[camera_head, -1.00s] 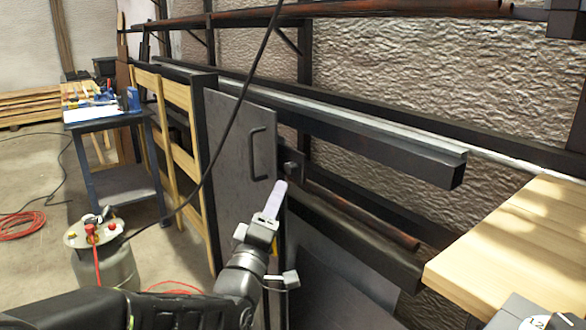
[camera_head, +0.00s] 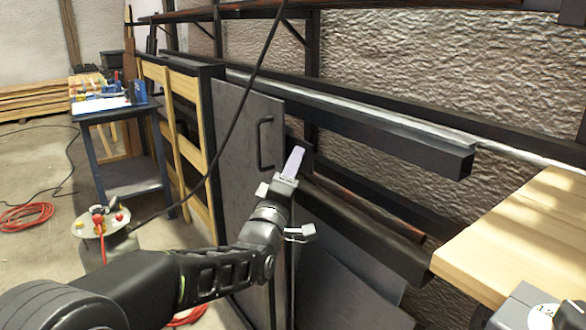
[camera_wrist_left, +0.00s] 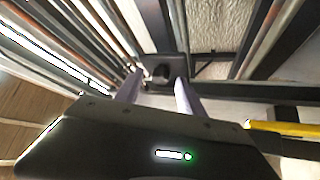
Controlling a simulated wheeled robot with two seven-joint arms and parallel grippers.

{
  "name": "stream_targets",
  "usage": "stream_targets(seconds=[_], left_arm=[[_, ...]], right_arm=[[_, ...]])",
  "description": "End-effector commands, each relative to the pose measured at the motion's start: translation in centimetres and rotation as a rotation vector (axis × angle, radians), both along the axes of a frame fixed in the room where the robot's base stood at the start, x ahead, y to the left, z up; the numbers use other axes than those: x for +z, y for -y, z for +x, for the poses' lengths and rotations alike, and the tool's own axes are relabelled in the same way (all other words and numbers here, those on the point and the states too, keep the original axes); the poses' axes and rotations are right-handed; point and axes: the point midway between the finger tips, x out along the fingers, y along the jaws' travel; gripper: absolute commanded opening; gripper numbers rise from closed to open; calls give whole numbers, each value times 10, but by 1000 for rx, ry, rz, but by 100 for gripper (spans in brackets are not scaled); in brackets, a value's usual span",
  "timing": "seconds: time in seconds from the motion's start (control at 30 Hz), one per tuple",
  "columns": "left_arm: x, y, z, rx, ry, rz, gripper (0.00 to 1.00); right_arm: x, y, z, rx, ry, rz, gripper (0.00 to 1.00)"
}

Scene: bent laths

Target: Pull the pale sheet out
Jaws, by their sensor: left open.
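A grey sheet or panel (camera_head: 243,150) with a dark upright handle (camera_head: 265,143) stands on edge in the rack, left of centre in the head view. I cannot tell for sure whether it is the pale sheet. My left gripper (camera_head: 293,160) is just right of the handle, apart from it, its pale fingers pointing up and away. In the left wrist view the left gripper (camera_wrist_left: 157,90) is open. A dark bracket with a knob (camera_wrist_left: 160,72) shows beyond and between its fingertips, and nothing is held. My right gripper is out of view.
Dark rack beams (camera_head: 400,135) run close to the right of the gripper. A wooden board (camera_head: 520,235) juts in at the right. Grey sheets (camera_head: 345,280) lean below. A blue cart (camera_head: 125,150) and a gas bottle (camera_head: 105,235) stand left. A black cable hangs across the view.

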Motion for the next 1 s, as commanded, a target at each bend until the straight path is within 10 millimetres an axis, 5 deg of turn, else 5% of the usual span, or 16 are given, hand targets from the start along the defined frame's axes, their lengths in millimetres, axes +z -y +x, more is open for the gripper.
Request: stream_targets(seconds=[0.27,0.83,1.0], left_arm=[[0,1,1,0,-1,0,46],[0,0,1,0,0,0,0],[0,0,1,0,-1,0,0]], right_arm=[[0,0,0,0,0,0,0],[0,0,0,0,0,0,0],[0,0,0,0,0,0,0]])
